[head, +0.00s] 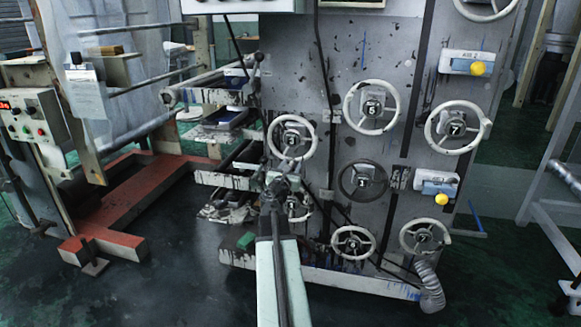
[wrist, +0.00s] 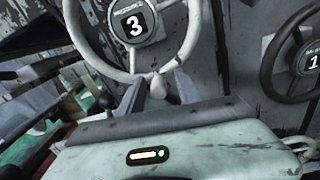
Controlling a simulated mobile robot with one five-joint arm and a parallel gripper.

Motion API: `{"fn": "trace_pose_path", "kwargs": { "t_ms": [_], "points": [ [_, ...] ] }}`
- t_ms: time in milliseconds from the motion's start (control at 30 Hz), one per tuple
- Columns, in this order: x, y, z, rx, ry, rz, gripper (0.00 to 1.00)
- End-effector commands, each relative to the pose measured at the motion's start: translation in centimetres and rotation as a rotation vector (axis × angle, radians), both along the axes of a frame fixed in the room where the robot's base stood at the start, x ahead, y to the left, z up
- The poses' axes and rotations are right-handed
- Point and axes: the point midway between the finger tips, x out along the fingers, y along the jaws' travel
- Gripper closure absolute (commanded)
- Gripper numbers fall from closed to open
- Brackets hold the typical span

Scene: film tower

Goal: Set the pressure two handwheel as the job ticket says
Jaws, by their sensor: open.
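My gripper (head: 284,178) is open just below a white handwheel marked 3 (head: 274,138). In the wrist view its fingers (wrist: 157,92) point up at the lower rim of wheel 3 (wrist: 92,52), around or just in front of a small pale knob; contact cannot be told. A partly hidden white handwheel (head: 306,209) sits behind my gripper, its number unclear. I cannot tell which wheel is pressure two. A white paper sheet (head: 87,95) hangs at the left; its writing is too small to read.
A dark handwheel marked 1 (head: 343,180) is close to the right, also in the wrist view (wrist: 268,62). Two more (head: 335,244) (head: 406,238) are low. Ink trays (head: 214,135) jut out left.

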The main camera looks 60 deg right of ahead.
Motion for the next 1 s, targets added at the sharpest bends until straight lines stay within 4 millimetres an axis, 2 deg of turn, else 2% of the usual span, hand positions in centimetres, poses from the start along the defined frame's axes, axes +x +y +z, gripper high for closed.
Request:
{"fn": "trace_pose_path", "kwargs": {
  "t_ms": [167, 200, 333, 367, 1000],
  "points": [
    [0.03, -0.01, -0.01, 0.000, -0.001, 0.001, 0.59],
    [0.01, -0.01, -0.01, 0.000, -0.001, 0.001, 0.62],
    [-0.01, -0.01, -0.01, 0.000, -0.001, 0.000, 0.98],
    [-0.01, -0.01, -0.01, 0.000, -0.001, 0.000, 1.00],
    [-0.14, -0.08, -0.02, 0.000, -0.001, -0.002, 1.00]
  ]
}}
